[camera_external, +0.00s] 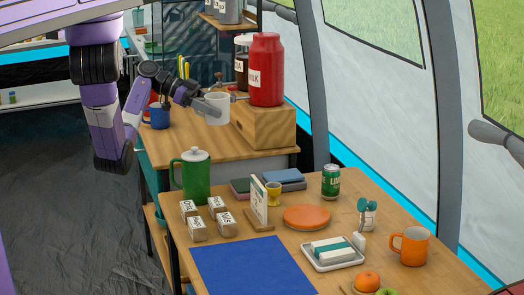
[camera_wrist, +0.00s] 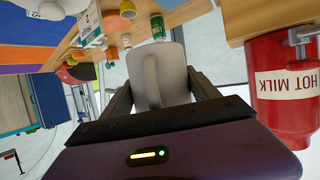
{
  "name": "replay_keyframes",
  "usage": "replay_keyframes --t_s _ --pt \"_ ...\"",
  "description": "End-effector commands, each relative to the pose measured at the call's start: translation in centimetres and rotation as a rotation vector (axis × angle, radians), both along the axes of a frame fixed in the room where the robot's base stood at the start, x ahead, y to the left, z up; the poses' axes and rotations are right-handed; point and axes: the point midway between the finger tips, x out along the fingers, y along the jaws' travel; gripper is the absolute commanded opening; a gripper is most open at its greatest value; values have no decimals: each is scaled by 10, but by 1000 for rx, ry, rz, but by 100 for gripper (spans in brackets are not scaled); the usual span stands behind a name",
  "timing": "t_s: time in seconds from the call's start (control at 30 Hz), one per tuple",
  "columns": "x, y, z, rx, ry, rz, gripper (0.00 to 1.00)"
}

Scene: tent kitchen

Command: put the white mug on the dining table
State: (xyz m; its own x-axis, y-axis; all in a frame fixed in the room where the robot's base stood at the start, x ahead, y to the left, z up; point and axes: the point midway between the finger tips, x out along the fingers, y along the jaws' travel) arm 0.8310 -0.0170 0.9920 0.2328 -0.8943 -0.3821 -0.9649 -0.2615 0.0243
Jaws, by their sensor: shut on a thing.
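The white mug (camera_external: 217,108) is at the rear wooden counter, just left of the wooden box. My gripper (camera_external: 204,104) is shut on it. In the wrist view the mug (camera_wrist: 160,72) sits between my two fingers, with its handle facing the camera. I cannot tell whether its base clears the counter. The dining table (camera_external: 345,212) is in front, with a blue mat (camera_external: 250,266) and many items on it.
A red hot-milk dispenser (camera_external: 266,72) stands on the wooden box (camera_external: 262,125), close to my gripper's right. A blue cup (camera_external: 159,116) is on the counter's left. A green pot (camera_external: 196,172), orange plate (camera_external: 306,217) and orange mug (camera_external: 410,246) stand on the table.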

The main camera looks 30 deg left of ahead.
Motion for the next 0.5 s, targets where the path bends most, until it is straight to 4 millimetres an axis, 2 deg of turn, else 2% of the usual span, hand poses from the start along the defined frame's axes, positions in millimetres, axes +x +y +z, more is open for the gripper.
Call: replay_keyframes --t_s 0.03,0.2,0.37,0.5 --pt "-9 -26 -5 -3 2 -30 26" --pt "-40 -101 -28 -3 3 -97 26" --pt "-80 -167 -47 -4 4 -144 26" --pt "-124 -219 -61 -3 5 -174 26"
